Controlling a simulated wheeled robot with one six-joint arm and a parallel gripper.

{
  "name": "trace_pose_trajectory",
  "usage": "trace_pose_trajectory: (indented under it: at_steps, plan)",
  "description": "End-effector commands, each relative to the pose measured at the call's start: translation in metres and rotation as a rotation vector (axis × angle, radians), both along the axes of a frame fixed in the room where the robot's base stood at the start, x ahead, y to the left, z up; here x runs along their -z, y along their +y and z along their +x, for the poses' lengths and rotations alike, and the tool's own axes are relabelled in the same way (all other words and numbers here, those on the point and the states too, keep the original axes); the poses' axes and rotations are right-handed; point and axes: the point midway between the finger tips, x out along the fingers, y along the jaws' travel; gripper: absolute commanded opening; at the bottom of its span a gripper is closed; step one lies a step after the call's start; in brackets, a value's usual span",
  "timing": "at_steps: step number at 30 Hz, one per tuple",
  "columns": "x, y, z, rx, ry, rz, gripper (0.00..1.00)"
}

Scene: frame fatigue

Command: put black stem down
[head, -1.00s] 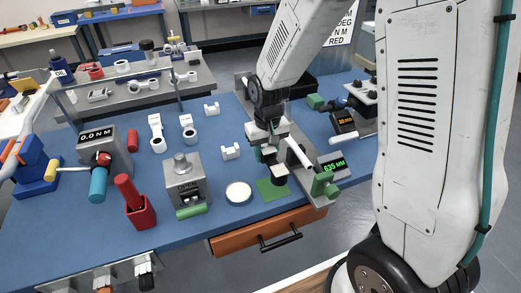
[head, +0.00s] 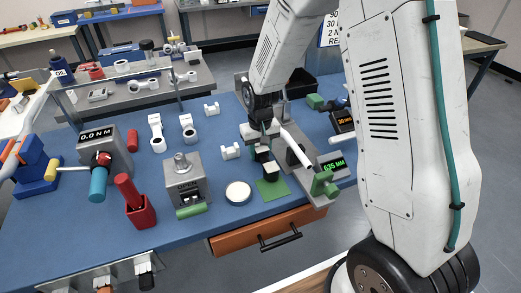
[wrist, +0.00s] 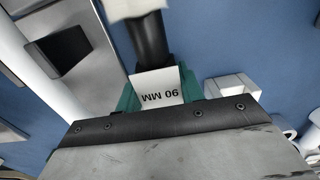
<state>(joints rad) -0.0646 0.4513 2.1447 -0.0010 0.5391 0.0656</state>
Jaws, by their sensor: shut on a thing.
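A black stem (head: 270,178) with pale ends is in my gripper (head: 262,150). In the wrist view the stem (wrist: 150,40) runs away from a pale "90 MM" label that sits between the teal fingers of my gripper (wrist: 157,88). The fingers are shut on that labelled end. In the head view the stem's near end stands over a green mat (head: 282,190) on the blue bench. I cannot tell whether it touches the mat. Part of the stem is hidden behind its label and the fingers.
A fixture with a "635 MM" display (head: 333,166) and white bar is close right. A round white disc (head: 238,193) and a grey "OPEN" device (head: 183,180) stand left. White clamp pieces (head: 231,151) lie behind left. An orange drawer (head: 262,232) is below the front edge.

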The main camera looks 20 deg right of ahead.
Motion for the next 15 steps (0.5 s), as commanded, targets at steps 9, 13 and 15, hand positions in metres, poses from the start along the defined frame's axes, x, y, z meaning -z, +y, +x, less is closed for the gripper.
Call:
trace_pose_trajectory:
  at_steps: [9, 13, 15]
  plan:
    - [0.0013, 0.0000, -0.0002, 0.000, 0.000, 0.000, 0.59]
    - [-0.0007, 0.0001, -0.0001, 0.000, 0.000, 0.000, 0.59]
    - [-0.0059, 0.0001, 0.0002, 0.000, -0.001, 0.000, 0.59]
